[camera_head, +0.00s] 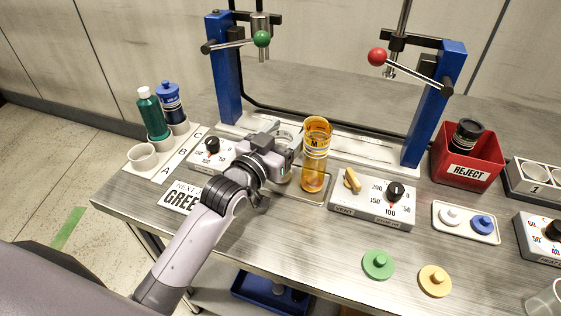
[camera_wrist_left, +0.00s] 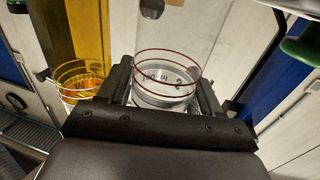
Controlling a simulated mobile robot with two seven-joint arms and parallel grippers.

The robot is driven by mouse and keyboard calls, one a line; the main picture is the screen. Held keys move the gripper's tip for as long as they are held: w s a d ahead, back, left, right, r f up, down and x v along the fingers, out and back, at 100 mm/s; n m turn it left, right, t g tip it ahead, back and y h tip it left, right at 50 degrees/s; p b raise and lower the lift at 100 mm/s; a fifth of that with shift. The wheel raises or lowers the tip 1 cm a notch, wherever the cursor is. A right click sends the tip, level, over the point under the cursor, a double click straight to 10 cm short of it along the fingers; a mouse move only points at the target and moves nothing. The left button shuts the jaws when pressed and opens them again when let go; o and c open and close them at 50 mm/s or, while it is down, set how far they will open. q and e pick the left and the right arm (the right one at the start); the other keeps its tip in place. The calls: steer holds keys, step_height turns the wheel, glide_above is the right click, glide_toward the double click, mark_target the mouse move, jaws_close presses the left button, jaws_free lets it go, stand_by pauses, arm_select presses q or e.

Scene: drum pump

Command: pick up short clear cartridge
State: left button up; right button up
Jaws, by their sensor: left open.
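A clear cartridge (camera_wrist_left: 166,72) with dark red rings and printed text stands between the fingers of my left gripper (camera_wrist_left: 165,98) in the left wrist view. In the head view most of the clear cartridge (camera_head: 284,134) is hidden behind my left gripper (camera_head: 285,150). The gripper is open, with one finger on each side of the cartridge; I cannot tell whether they touch it. An amber cartridge (camera_head: 315,155) marked M stands upright close to the right of the gripper. It also shows at the left of the left wrist view (camera_wrist_left: 83,70). My right gripper is not in view.
Two blue press stands (camera_head: 223,75) rise behind, one with a green-knobbed lever (camera_head: 261,39), one with a red-knobbed lever (camera_head: 377,57). A control box (camera_head: 372,205) and red reject bin (camera_head: 467,157) stand to the right. Green (camera_head: 378,265) and yellow (camera_head: 435,281) caps lie in front.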

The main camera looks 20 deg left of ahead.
arm_select(q)
steer(key=shift+c, duration=0.3)
steer(key=c, duration=0.9)
steer(key=shift+c, duration=0.2)
